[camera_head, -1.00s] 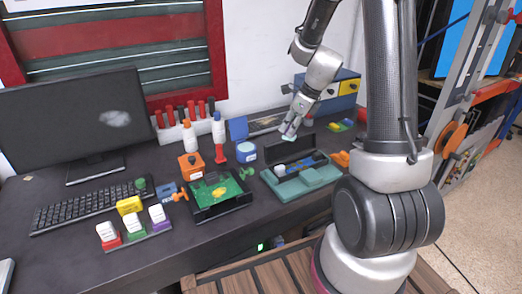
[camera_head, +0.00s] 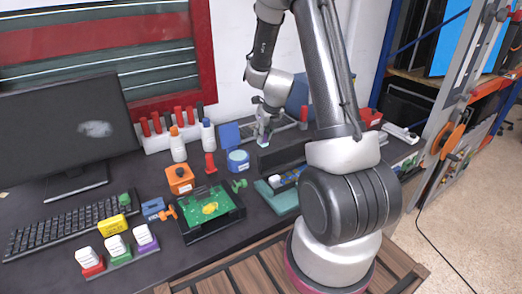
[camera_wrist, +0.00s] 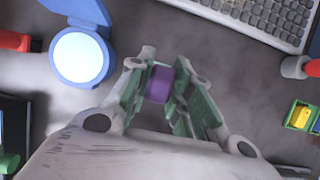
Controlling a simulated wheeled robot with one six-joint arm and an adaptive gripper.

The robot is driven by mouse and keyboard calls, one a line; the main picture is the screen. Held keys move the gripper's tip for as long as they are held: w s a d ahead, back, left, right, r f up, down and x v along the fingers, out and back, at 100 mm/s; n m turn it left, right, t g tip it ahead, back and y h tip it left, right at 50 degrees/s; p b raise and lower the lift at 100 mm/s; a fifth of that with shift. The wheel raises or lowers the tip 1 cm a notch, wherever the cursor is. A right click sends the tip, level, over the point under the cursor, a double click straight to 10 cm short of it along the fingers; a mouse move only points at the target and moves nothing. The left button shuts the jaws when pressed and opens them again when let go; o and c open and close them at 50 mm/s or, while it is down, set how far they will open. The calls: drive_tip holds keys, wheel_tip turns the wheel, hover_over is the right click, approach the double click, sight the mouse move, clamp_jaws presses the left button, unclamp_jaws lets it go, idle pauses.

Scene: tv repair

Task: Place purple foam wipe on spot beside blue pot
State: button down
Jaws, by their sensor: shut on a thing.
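The purple foam wipe (camera_wrist: 159,84) is held between the fingertips of my gripper (camera_wrist: 160,92) in the wrist view. My gripper also shows in the head view (camera_head: 264,141), where I cannot make out the wipe. The blue pot (camera_head: 238,162) stands on the dark bench just left of my gripper in the head view. In the wrist view the pot (camera_wrist: 82,84) has a pale round top and an open blue lid, and lies left of the wipe, apart from it. Bare grey bench shows around the fingertips.
A red tool (camera_head: 210,163) stands left of the pot. A tray with a green circuit board (camera_head: 213,212) lies in front, and a teal case (camera_head: 281,203) stands to the right, partly hidden by my arm. A keyboard (camera_wrist: 262,12) shows at the wrist view's top right.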

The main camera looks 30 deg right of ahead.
sight(264, 142)
drive_tip(key=shift+f, duration=3)
drive_tip(key=c, duration=1.3)
unclamp_jaws()
drive_tip(key=shift+f, duration=0.1)
